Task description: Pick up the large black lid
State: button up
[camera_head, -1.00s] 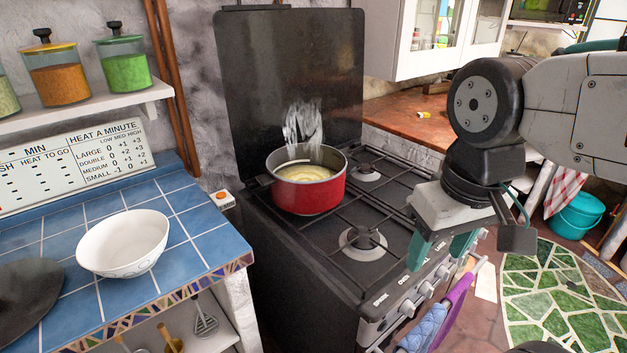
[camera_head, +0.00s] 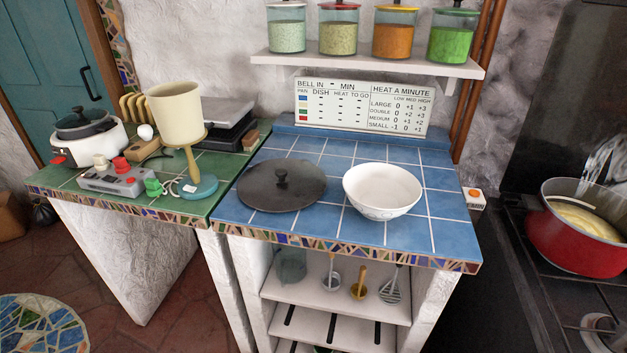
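The large black lid (camera_head: 262,192) lies flat on the blue-tiled counter (camera_head: 326,229), toward its left side, with its round knob facing up. A white bowl (camera_head: 381,194) stands just to its right. My gripper is outside the current head view, so I cannot see how its fingers stand or how far it is from the lid.
A red pot (camera_head: 571,238) of yellow food sits on the stove at the right. A cream cup-shaped lamp (camera_head: 177,107) and a grey control box (camera_head: 113,180) stand on the green counter to the left. A jar shelf (camera_head: 370,66) hangs above.

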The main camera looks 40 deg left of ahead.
aim_at(280, 185)
jog(key=u, duration=0.55)
jog(key=k, duration=0.65)
jog(key=u, duration=0.9)
jog(key=i, duration=1.7)
jog(key=z, duration=0.65)
